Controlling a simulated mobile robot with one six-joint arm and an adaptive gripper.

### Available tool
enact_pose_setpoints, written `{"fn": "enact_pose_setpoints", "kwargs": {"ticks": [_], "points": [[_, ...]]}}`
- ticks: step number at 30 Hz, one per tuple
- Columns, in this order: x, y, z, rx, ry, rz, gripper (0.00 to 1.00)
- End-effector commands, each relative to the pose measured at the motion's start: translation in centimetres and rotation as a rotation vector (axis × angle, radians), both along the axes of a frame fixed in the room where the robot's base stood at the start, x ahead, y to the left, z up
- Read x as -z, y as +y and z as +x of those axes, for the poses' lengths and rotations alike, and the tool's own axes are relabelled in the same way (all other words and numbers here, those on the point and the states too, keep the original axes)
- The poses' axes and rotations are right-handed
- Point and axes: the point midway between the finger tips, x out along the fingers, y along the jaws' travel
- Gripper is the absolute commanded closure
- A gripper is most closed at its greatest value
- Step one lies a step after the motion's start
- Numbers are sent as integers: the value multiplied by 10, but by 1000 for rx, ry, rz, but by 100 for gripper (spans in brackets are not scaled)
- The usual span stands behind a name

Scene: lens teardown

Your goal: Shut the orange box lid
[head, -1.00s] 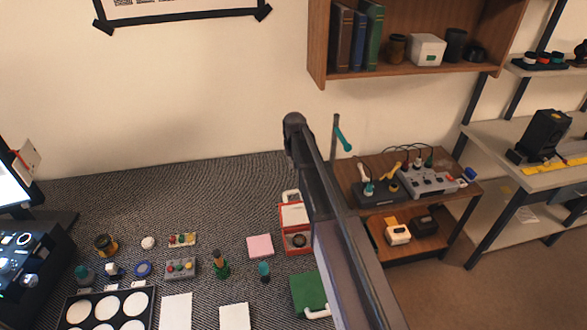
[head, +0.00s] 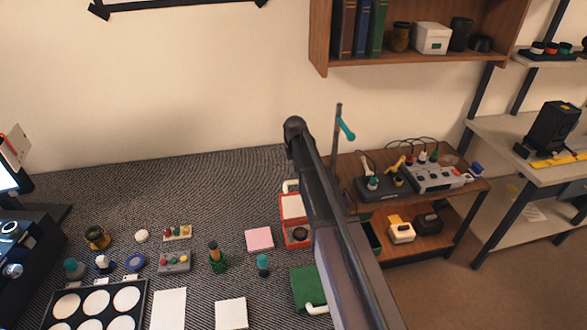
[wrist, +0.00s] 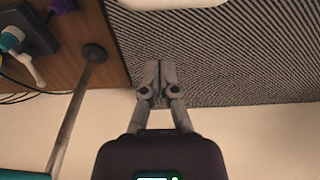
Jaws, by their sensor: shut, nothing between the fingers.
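The orange box (head: 297,238) stands on the dark patterned bench top in the head view, partly behind my arm. It is open, with a dark round item (head: 300,234) inside. Its lid (head: 292,207) stands raised at the back, showing a pale inner face with an orange rim. A white handle (head: 290,186) shows behind the lid. In the wrist view my gripper (wrist: 160,66) is shut and empty, over the bench top's edge. The gripper is not clearly visible in the head view, so its distance from the lid cannot be told.
A green box or lid (head: 305,285) with a white handle lies in front of the orange box. A pink block (head: 259,239) sits to its left. A wooden side table (head: 440,205) with devices is on the right, with a thin pole (head: 338,135) nearby. The bench's back is mostly clear.

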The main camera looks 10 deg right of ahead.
Motion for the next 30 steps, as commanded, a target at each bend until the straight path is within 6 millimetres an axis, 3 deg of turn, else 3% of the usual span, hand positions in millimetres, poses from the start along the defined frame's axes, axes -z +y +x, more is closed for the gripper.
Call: {"fn": "enact_pose_setpoints", "kwargs": {"ticks": [7,9,15,30], "points": [[23,-1,3,1,0,0,100],[14,0,-13,1,0,0,100],[10,0,-31,1,0,0,100],[10,4,-37,0,0,0,100]]}}
